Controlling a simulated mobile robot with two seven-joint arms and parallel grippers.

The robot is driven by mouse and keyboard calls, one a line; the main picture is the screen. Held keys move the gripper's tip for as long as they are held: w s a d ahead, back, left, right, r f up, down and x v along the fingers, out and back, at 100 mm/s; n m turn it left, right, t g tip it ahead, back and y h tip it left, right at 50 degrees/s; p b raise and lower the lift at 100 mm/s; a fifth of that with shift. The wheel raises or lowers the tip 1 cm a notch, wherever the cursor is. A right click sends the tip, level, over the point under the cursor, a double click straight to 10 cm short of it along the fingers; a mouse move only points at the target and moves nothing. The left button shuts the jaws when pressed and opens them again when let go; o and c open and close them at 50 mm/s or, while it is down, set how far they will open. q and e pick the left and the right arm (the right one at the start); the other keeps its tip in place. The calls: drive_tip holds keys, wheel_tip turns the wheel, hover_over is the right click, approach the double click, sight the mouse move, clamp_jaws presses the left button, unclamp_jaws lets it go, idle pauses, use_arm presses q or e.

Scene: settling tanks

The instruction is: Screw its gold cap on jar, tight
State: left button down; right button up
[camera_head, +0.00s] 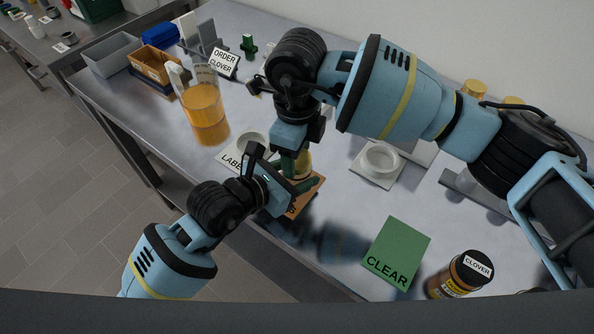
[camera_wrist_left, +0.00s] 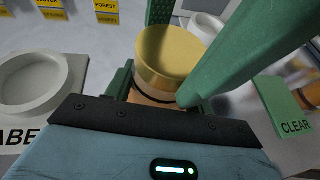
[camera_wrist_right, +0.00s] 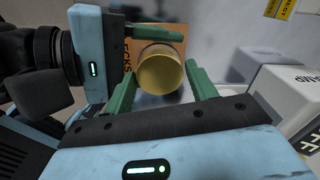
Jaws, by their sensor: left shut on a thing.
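The jar (camera_wrist_left: 152,97), its lower part orange-brown, stands upright at the orange card (camera_wrist_right: 172,33). The gold cap (camera_wrist_left: 168,55) sits on the jar's top; it also shows in the head view (camera_head: 303,164) and right wrist view (camera_wrist_right: 161,72). I cannot tell how tightly it sits. My left gripper (camera_head: 297,184) is shut on the jar below the cap, coming from the near left. My right gripper (camera_wrist_right: 158,78) is above the jar, its fingers open on either side of the cap, with small gaps. The arms hide most of the jar in the head view.
A green CLEAR mat (camera_head: 396,252) and a dark-lidded clover jar (camera_head: 461,274) are at the near right. A pitcher of amber liquid (camera_head: 203,112) stands left. A white LABEL stand (camera_head: 232,160) and a round white holder (camera_head: 380,160) flank the arms.

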drive_tip(key=o, duration=0.3)
drive_tip(key=shift+s+a, duration=0.15)
drive_tip(key=r, duration=1.2)
drive_tip(key=shift+w+d, duration=0.2)
use_arm(q)
drive_tip(key=shift+c, duration=2.4)
unclamp_jaws()
